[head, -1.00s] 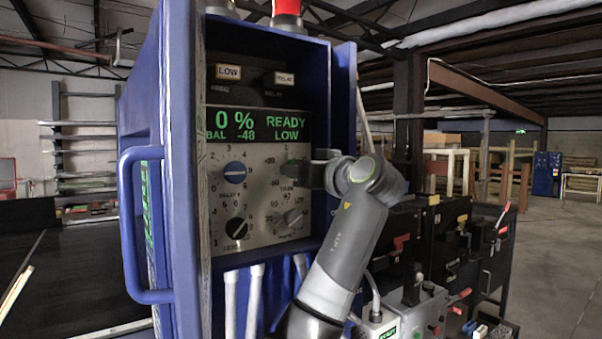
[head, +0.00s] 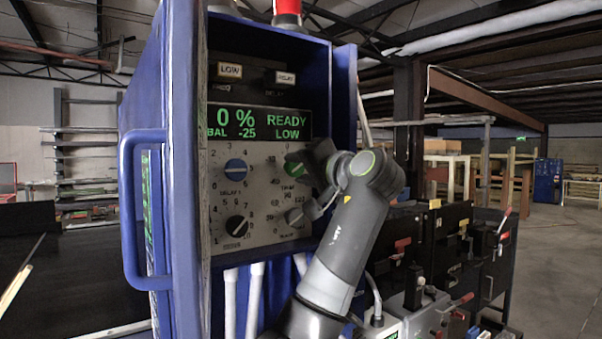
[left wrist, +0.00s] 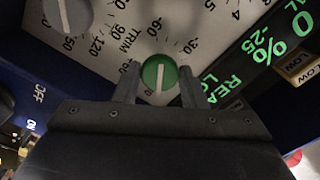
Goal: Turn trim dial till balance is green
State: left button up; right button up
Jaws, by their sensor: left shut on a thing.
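The trim dial (head: 296,167) is a green knob with a white pointer line on the grey panel (head: 262,228). It also shows in the left wrist view (left wrist: 159,73), under its TRIM label. My left gripper (head: 306,167) is shut on the dial, with one finger on each side of it, and looks tilted. The display (head: 258,123) reads 0 %, BAL -25, READY and LOW in green text on black. In the left wrist view the display (left wrist: 262,58) is partly cut off. My right gripper is not in view.
A blue delay dial (head: 236,171) and a black dial (head: 237,227) sit left of the trim dial. A grey dial (head: 295,217) lies just below it. The blue cabinet's side walls and handle (head: 128,220) frame the panel.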

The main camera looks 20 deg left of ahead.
pick_arm(q)
jog(key=m+b, duration=0.1)
jog(key=m, duration=0.4)
jog(key=shift+m, duration=0.3)
jog(key=m+b, duration=0.1)
jog(key=m, duration=0.4)
jog(key=shift+m, duration=0.3)
jog(key=o, duration=1)
jog(key=shift+d, duration=0.1)
